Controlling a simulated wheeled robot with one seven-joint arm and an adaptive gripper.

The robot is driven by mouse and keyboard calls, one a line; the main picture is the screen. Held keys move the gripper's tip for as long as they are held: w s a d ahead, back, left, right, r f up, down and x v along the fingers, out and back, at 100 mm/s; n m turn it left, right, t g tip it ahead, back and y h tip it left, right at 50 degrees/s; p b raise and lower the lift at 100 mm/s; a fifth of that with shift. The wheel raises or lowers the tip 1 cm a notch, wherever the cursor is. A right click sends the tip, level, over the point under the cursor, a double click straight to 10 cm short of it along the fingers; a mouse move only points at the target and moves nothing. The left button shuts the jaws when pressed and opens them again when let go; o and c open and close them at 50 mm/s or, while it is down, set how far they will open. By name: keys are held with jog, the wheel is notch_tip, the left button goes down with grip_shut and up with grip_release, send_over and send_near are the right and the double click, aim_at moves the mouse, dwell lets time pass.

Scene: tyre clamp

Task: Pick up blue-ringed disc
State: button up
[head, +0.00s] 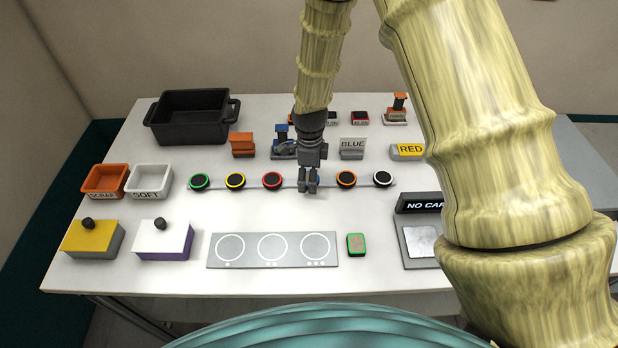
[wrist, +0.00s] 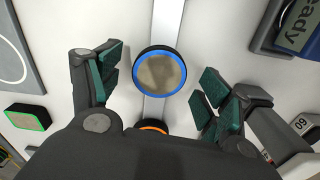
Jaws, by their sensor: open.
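The blue-ringed disc (wrist: 159,73) lies on a light strip (wrist: 164,30) in the wrist view, its top brownish-grey inside the blue ring. My gripper (wrist: 160,92) is open, with one green-padded finger on each side of the disc and a gap to both, so it is empty. In the head view my gripper (head: 308,186) points down over the row of discs and hides most of the blue-ringed one; only a sliver of blue shows beside the fingers. I cannot tell the exact height of the fingertips over the strip.
The same strip holds green (head: 200,181), yellow (head: 235,180), red (head: 272,180), orange (head: 346,179) and white (head: 383,179) ringed discs. A plate with circles (head: 217,250) lies in front.

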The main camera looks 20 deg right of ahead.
jog(key=c, duration=1.1)
